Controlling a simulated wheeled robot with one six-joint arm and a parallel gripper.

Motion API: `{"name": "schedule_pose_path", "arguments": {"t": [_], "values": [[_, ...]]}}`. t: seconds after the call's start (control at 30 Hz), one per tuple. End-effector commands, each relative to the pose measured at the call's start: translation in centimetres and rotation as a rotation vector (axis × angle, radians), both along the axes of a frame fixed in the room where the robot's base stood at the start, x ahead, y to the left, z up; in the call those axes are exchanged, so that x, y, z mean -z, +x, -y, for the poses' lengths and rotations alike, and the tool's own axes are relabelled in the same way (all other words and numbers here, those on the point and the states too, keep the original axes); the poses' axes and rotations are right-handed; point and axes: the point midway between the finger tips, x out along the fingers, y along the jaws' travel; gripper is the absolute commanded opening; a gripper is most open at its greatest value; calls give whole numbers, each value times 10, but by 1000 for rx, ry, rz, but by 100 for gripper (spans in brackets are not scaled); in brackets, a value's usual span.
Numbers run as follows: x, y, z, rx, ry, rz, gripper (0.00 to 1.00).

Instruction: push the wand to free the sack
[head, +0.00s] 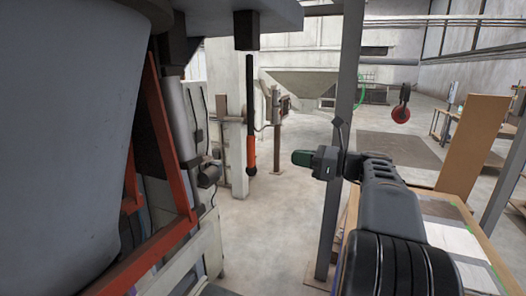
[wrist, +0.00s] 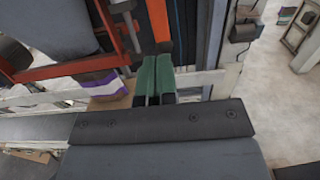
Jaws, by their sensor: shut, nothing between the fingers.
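The wand (head: 250,152) hangs upright in the head view, a thin black rod with an orange lower part and a black end, below a dark block. My gripper (head: 300,158) has green fingers and points left, to the right of the wand in the picture; I cannot tell the depth gap. In the wrist view the green fingers (wrist: 155,80) lie together, shut, with nothing visible between them. A purple, white and brown item (wrist: 103,85), perhaps the sack, shows left of the fingers in the wrist view. I cannot tell how it is held.
An orange frame (head: 168,130) and a large grey body (head: 60,120) fill the left. A grey post (head: 343,110) stands close by my arm. A table (head: 455,240) is at the lower right. Open floor (head: 265,225) lies below the wand.

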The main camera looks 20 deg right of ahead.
Motion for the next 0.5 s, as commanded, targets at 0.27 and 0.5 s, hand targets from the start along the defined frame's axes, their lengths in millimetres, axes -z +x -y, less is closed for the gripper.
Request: {"name": "schedule_pose_path", "arguments": {"t": [0.27, 0.5], "values": [[-3, 40, -38, -3, 1, -1, 0], [-2, 64, -60, -3, 1, -1, 0]]}}
